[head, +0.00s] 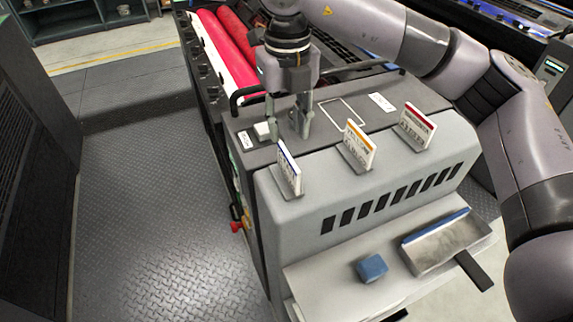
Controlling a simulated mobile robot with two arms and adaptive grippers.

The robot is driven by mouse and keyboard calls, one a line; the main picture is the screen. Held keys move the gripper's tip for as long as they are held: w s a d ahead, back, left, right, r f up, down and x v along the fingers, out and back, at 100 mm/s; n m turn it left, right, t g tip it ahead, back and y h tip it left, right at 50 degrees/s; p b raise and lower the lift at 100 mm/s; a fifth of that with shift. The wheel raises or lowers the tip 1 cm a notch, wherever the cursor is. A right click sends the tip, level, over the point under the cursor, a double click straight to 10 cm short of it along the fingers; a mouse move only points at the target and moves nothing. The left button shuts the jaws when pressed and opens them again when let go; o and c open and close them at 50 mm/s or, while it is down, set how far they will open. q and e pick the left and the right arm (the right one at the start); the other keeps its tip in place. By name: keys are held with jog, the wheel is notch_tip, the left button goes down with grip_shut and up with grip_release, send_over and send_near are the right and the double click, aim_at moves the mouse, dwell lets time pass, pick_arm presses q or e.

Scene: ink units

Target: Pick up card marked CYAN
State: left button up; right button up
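Three upright cards stand along the top front edge of the grey machine. The left card (289,167) has a blue top band, the middle card (359,146) a yellow-orange band, and the right card (416,126) a dark red band. Their lettering is too small to read surely; the blue-banded one is the closest in colour to cyan. My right gripper (288,130) points down above the machine top, behind and apart from the blue-banded card. Its fingers are spread with nothing seen between them. My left gripper is not in view.
A small white block (262,130) sits by the gripper's left finger. A white outlined rectangle (341,112) marks the machine top. On the lower front shelf (335,285) are a blue block (372,268) and a grey scoop-like tray (436,243). Red rollers (226,42) lie behind.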

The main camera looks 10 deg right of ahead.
aim_at(288, 168)
notch_tip(288, 168, down, 4)
jog(key=shift+r+p, duration=0.2)
jog(key=shift+p, duration=0.3)
notch_tip(288, 168, down, 3)
jog(key=shift+w+f+p, duration=0.1)
jog(key=shift+w+p, duration=0.05)
jog(key=shift+p, duration=0.15)
jog(key=shift+f, duration=0.15)
notch_tip(288, 168, down, 4)
jog(key=p, duration=0.2)
jog(key=shift+d+f+p, duration=0.15)
jog(key=shift+f+p, duration=0.05)
jog(key=shift+p, duration=0.15)
jog(key=shift+f, duration=0.3)
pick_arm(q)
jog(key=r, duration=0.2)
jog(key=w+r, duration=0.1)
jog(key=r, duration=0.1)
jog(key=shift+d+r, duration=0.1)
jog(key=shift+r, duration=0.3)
pick_arm(e)
jog(key=shift+c, duration=0.3)
grip_shut()
